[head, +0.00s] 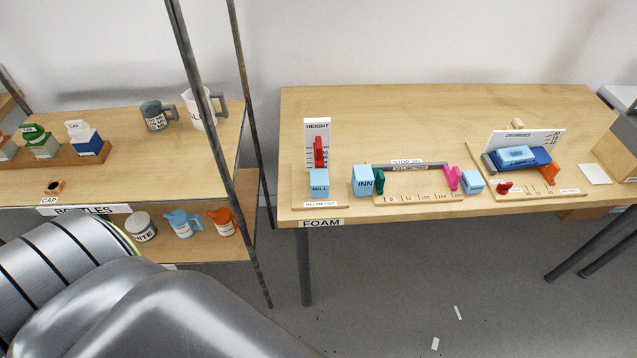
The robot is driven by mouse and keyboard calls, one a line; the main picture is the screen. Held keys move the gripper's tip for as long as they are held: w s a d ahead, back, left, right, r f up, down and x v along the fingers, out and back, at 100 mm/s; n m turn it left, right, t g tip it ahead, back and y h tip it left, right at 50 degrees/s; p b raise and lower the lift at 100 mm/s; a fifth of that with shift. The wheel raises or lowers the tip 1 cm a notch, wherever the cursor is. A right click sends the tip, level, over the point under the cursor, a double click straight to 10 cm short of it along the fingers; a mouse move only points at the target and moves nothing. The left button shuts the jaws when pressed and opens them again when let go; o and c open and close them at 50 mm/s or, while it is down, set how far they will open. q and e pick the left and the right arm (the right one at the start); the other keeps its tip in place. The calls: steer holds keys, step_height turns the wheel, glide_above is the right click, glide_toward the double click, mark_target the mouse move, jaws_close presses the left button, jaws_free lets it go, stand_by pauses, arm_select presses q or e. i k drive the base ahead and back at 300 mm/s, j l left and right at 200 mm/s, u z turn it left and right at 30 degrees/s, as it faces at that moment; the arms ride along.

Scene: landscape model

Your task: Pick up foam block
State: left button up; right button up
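Several light blue foam blocks stand on the wooden table labelled FOAM (430,105). One block, marked MILL (319,182), is at the foot of the white HEIGHT gauge (317,131), below its red slider (319,152). A block marked INN (363,181) stands left of the ruler stand (420,197), beside a dark green jaw (379,181). A small block (472,182) is right of the pink jaw (453,178). A flat light blue piece (515,155) lies on a darker blue tilted holder at the DEGREES board (525,139). Neither gripper is in view.
A shelf labelled BOTTLES (92,211) at left holds mugs, bottles and a cap. Dark upright posts (209,100) stand between shelf and table. A cardboard box (615,158) and a white card (594,174) are at the table's right. The table's back half is clear. My grey arm fills the lower left.

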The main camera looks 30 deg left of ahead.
mark_target(320, 184)
steer(key=i+l+u, duration=0.15)
steer(key=u, duration=0.6)
